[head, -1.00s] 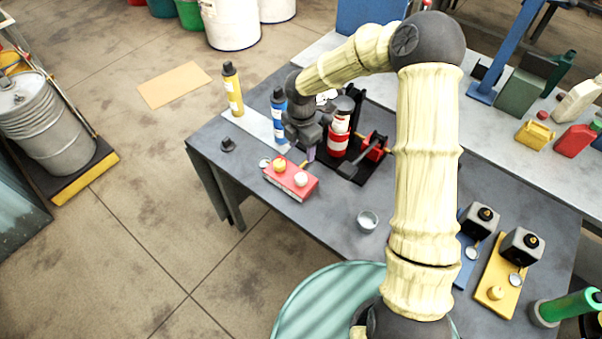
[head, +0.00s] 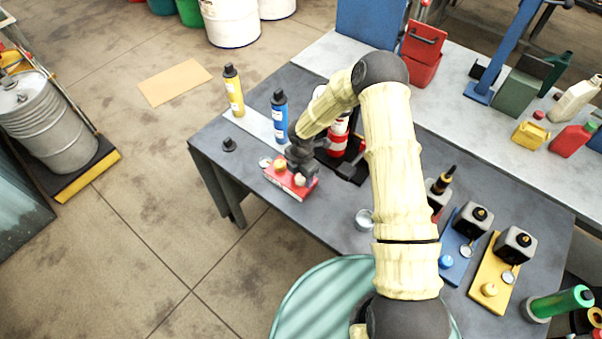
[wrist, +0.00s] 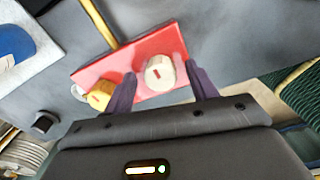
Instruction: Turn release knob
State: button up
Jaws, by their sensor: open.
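A red box (head: 272,177) with two knobs on top stands on the grey table. In the wrist view the same red box (wrist: 95,74) shows a cream knob (wrist: 160,73) with a small red mark and a yellow knob (wrist: 101,96). My gripper (wrist: 162,85) is open, its two dark fingers on either side of the cream knob. I cannot tell whether they touch it. The yellow knob lies outside the left finger. In the head view my gripper (head: 301,166) is over the red box, and the cream knob (head: 300,180) shows just below it.
A yellow bottle (head: 234,93) and a blue bottle (head: 279,116) stand behind the box. A red-and-white cylinder (head: 338,140) stands to its right, partly behind my arm. A small cup (head: 364,219) is at the table's front. A small black item (head: 229,145) lies at the left.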

jog(key=c, duration=1)
